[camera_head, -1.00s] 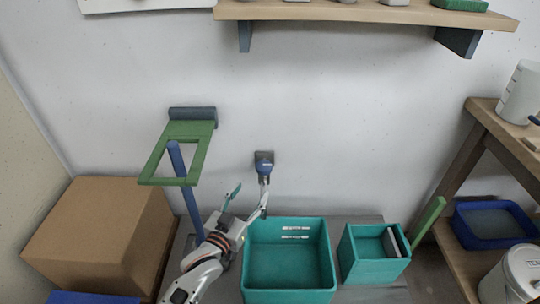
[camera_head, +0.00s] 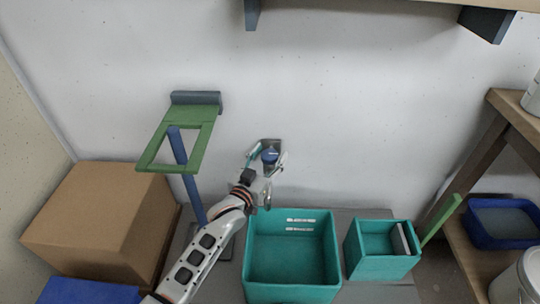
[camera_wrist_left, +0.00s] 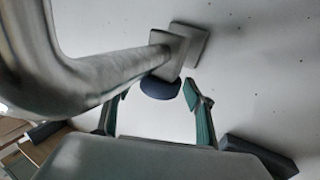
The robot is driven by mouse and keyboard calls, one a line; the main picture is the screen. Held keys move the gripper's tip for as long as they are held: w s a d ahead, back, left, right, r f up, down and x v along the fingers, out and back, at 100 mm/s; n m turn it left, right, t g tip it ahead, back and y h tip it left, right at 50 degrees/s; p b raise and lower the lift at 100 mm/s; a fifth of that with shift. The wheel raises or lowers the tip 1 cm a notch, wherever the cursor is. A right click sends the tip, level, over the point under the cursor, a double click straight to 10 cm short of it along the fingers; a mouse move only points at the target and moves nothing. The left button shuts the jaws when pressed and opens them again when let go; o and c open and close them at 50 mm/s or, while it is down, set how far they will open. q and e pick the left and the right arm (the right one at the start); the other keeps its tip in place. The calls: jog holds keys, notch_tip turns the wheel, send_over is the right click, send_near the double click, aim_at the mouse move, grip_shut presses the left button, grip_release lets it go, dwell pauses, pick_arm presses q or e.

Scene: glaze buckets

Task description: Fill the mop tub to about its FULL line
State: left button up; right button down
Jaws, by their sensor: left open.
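The mop tub is a teal, open square tub (camera_head: 291,279) on the grey platform below the wall tap, with two white marked lines on its inner back wall. No water can be made out in it. The tap has a grey wall plate, a spout (camera_head: 265,196) above the tub's back left corner and a blue knob (camera_head: 269,156). My left gripper (camera_head: 268,155) is open at the knob. In the left wrist view the blue knob (camera_wrist_left: 160,88) sits between the teal fingertips, and the grey spout (camera_wrist_left: 95,78) crosses at upper left. Contact is unclear.
A smaller teal tub (camera_head: 382,268) with a grey divider stands to the right. A blue pole (camera_head: 192,195) rises through a green wall frame (camera_head: 196,150) beside my left arm. A cardboard box (camera_head: 95,220) is at left, a wooden shelf unit (camera_head: 490,150) at right.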

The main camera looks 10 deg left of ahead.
pick_arm(q)
jog(key=shift+r, duration=0.1)
jog(key=c, duration=1.1)
jog(key=shift+w+d+r+m+h+p, duration=0.1)
jog(key=shift+w+r+m+h+p, duration=0.05)
jog(key=shift+r+m+h+p, duration=0.3)
jog(key=shift+h, duration=0.55)
jog(key=shift+m+h, duration=0.3)
jog(key=shift+m, duration=0.05)
jog(key=shift+f+m+g+h+p, duration=0.15)
jog(key=shift+m+g+h+p, duration=0.15)
jog(key=shift+m+g+h, duration=0.3)
jog(key=shift+f+m+g+h, duration=0.15)
jog(key=shift+m+g+h, duration=0.35)
jog(key=shift+h, duration=0.6)
jog(key=shift+m+h+b, duration=0.3)
jog(key=shift+m, duration=0.1)
pick_arm(e)
jog(key=shift+d+r, duration=0.1)
jog(key=shift+d, duration=0.25)
pick_arm(q)
jog(key=shift+c, duration=0.2)
